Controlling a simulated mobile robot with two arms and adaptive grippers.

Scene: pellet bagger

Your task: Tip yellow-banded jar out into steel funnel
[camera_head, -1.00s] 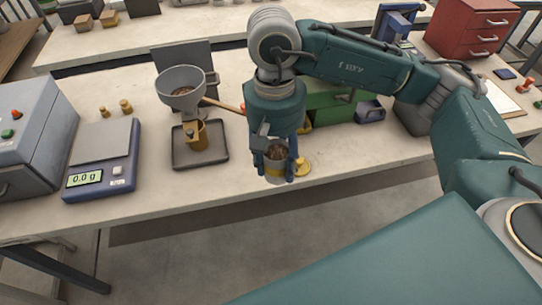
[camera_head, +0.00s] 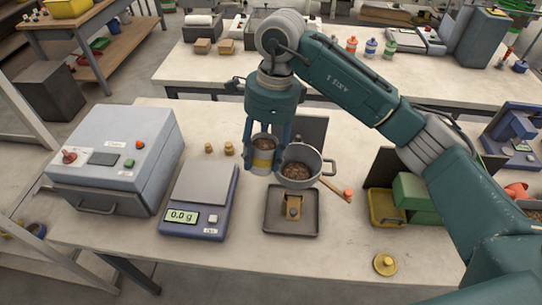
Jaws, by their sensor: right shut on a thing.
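My right gripper (camera_head: 265,150) is shut on the yellow-banded jar (camera_head: 263,160). The jar is upright and holds brown pellets. It is in the air just left of the steel funnel (camera_head: 300,178), close beside its rim in the picture; I cannot tell whether they touch. The funnel has a side handle and brown pellets in its bowl. Below it a brass-coloured spout block (camera_head: 293,206) stands over a dark tray (camera_head: 290,222). My left gripper is not in view.
A scale (camera_head: 200,196) reading 0.0 g stands left of the tray, with a grey machine (camera_head: 118,158) further left. A wooden-handled tool (camera_head: 334,189) lies right of the funnel. A yellow lid (camera_head: 385,264) lies near the front edge. Green and yellow boxes (camera_head: 410,200) stand right.

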